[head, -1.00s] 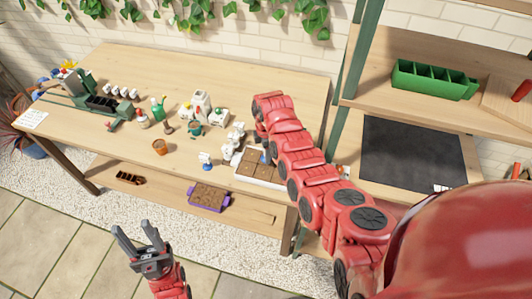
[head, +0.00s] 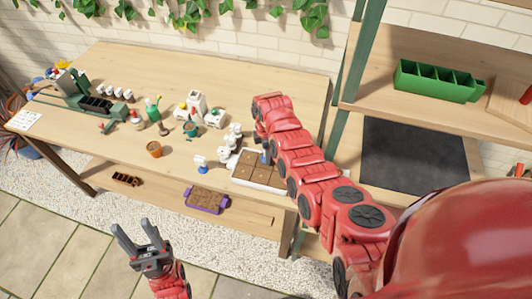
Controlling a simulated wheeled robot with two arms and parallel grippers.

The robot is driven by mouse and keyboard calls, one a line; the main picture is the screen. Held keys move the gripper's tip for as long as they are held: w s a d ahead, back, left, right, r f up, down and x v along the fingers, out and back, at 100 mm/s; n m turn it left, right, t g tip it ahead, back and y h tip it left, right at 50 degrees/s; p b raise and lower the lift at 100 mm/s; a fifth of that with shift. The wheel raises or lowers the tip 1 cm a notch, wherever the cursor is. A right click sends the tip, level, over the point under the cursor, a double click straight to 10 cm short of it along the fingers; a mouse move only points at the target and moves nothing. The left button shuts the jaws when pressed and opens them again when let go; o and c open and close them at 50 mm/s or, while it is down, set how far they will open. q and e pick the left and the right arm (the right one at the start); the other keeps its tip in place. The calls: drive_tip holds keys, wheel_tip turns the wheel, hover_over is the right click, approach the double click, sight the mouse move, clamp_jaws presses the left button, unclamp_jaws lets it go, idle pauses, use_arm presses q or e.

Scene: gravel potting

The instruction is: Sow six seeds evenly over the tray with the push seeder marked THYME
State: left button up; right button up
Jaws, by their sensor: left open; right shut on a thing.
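The white tray (head: 235,180) with brown soil cells stands near the front right of the wooden table. My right arm reaches in from the right. Its gripper (head: 263,150) points down at the tray's back right part. It is shut on a small, mostly hidden thing; I cannot read a THYME mark on it or tell whether it touches the soil. Seeds are too small to see. My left gripper (head: 140,238) is open and empty, low in front of the table, over the paved floor.
A small white and blue item (head: 200,162) stands left of the tray. White items (head: 232,136) stand behind it. A terracotta pot (head: 154,149), bottles and a green rack are further left. A purple-handled soil tray (head: 206,200) sits on the lower shelf.

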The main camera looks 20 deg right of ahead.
drive_tip(key=shift+w+d+f, duration=0.1)
drive_tip(key=shift+f, duration=0.2)
drive_tip(key=shift+f, duration=0.1)
drive_tip(key=shift+f+b, duration=0.3)
drive_tip(key=shift+b, duration=0.15)
drive_tip(key=shift+r, duration=0.1)
idle(0.6)
drive_tip(key=shift+r+p, duration=1.1)
drive_tip(key=shift+r, duration=0.4)
drive_tip(key=shift+f, duration=0.1)
